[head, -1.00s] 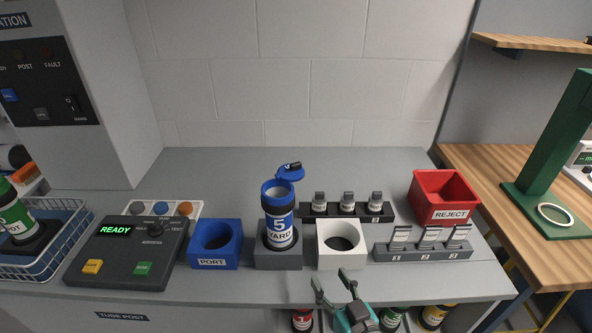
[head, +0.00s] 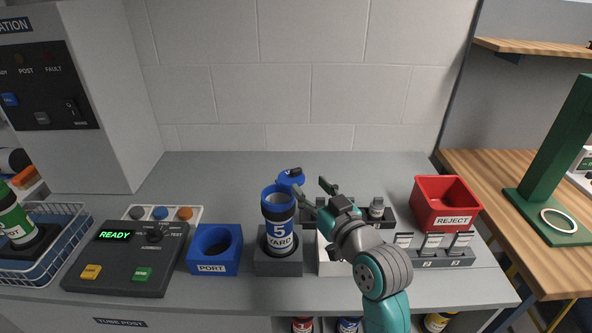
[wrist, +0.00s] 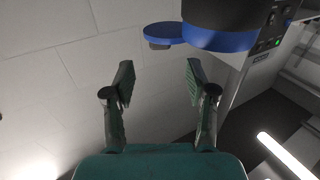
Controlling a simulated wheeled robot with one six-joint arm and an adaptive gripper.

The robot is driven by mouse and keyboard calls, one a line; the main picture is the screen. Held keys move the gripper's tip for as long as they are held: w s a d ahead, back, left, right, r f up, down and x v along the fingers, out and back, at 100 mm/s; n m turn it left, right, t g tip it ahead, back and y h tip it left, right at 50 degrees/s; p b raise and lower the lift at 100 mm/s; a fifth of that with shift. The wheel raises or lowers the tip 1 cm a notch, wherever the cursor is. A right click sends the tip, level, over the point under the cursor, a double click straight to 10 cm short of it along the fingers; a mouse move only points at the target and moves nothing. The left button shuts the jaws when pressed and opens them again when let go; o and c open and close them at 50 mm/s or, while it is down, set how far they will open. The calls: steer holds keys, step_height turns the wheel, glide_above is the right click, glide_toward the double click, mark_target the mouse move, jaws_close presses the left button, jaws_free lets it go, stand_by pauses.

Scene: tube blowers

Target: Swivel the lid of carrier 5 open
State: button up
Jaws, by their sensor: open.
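Carrier 5 (head: 279,222) is a blue tube with a white label. It stands upright in a grey holder (head: 278,263). Its lid (head: 290,177) is swung out to the back right, and the mouth of the tube shows open. My gripper (head: 312,188) is open and empty, just right of the lid and the carrier's top. In the wrist view the lid (wrist: 163,32) is a blue disc beyond the gap between my fingers (wrist: 160,82), with the carrier (wrist: 225,30) to its right. I see no contact with the lid.
The blue port block (head: 214,262) is left of the holder. A white block (head: 327,262) is right of it, partly behind my arm. A dark rack of small vials (head: 376,212) and a red reject bin (head: 446,203) lie further right. The back of the counter is clear.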

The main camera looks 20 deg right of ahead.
mark_target(297, 172)
steer(key=w, duration=0.2)
steer(key=w+a, duration=0.1)
steer(key=w, duration=0.5)
steer(key=shift+a, duration=0.15)
steer(key=shift+s, duration=0.1)
jaws_close()
